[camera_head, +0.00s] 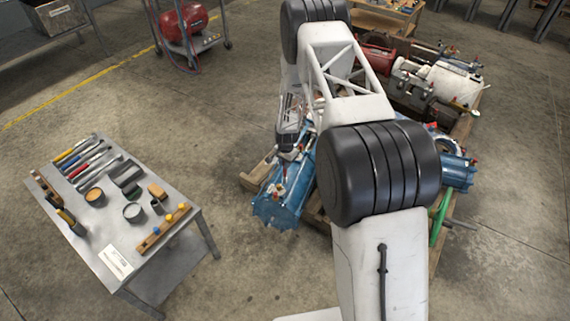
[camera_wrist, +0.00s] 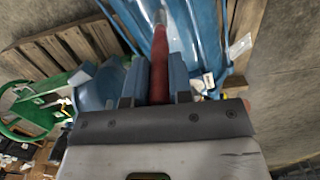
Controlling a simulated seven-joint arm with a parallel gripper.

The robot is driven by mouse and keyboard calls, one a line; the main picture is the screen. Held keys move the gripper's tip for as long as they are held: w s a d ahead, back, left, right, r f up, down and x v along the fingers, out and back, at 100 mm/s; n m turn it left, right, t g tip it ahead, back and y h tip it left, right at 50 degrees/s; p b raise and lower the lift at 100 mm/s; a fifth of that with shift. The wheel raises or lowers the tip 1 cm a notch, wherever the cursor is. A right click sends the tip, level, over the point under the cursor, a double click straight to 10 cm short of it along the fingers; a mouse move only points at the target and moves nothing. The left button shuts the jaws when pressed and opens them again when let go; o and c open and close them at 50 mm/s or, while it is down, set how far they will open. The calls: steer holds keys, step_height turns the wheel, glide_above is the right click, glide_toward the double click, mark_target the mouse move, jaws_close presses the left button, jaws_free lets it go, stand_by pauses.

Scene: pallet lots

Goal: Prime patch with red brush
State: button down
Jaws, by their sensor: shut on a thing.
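My gripper (camera_wrist: 160,82) is shut on the red brush (camera_wrist: 160,58), with the red handle between its two fingers in the wrist view. The brush's pale metal end points away, over the blue cylindrical housing (camera_wrist: 197,35). In the head view my gripper (camera_head: 288,154) is above the blue housing (camera_head: 283,197), which lies on the pallet's near left part. I cannot tell whether the brush tip touches the housing. No patch can be made out clearly on it.
A grey table (camera_head: 165,195) at the left holds several hand tools, tins and a wooden rack. The wooden pallet (camera_head: 256,176) carries other machine parts, including a green ring (camera_wrist: 25,105). A red compressor (camera_head: 184,20) on a cart stands behind. Floor between table and pallet is clear.

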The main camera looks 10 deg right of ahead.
steer(key=shift+w+d+r, duration=0.1)
steer(key=shift+w+r, duration=0.05)
steer(key=shift+r, duration=1.25)
steer(key=shift+w+r, duration=0.1)
steer(key=shift+r, duration=1.35)
steer(key=shift+w+r, duration=0.1)
steer(key=shift+r, duration=1.3)
steer(key=shift+d, duration=0.1)
steer(key=s+d+n, duration=0.3)
steer(key=s+n, duration=0.3)
steer(key=n, duration=0.3)
steer(key=shift+s+f+h, duration=0.3)
steer(key=shift+s+f, duration=0.1)
